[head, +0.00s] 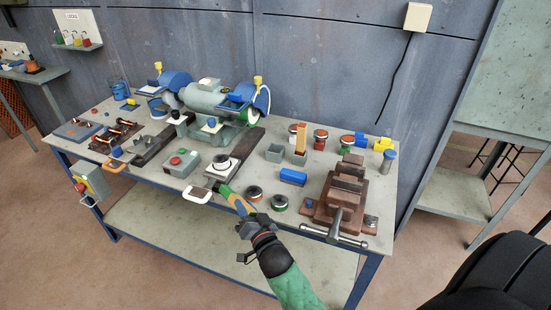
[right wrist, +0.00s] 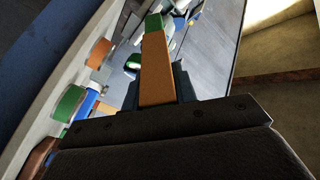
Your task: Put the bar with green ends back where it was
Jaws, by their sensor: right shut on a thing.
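The bar with green ends (head: 235,201) is in my right gripper (head: 246,228), over the front edge of the workbench. It is tilted, with a green end pointing away from me towards the bench. In the right wrist view the bar (right wrist: 157,70) stands out between the two dark fingers, orange-brown along its length with a green tip. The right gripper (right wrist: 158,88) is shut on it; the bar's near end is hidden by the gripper. My left gripper is not in view. A grey open-topped holder (head: 275,152) stands empty beside another with an upright orange-tan block (head: 301,137).
A bench grinder (head: 208,97) fills the back of the workbench (head: 330,160). A brown vise (head: 340,207) stands at the right front. A grey box with a red button (head: 185,162) is to the left.

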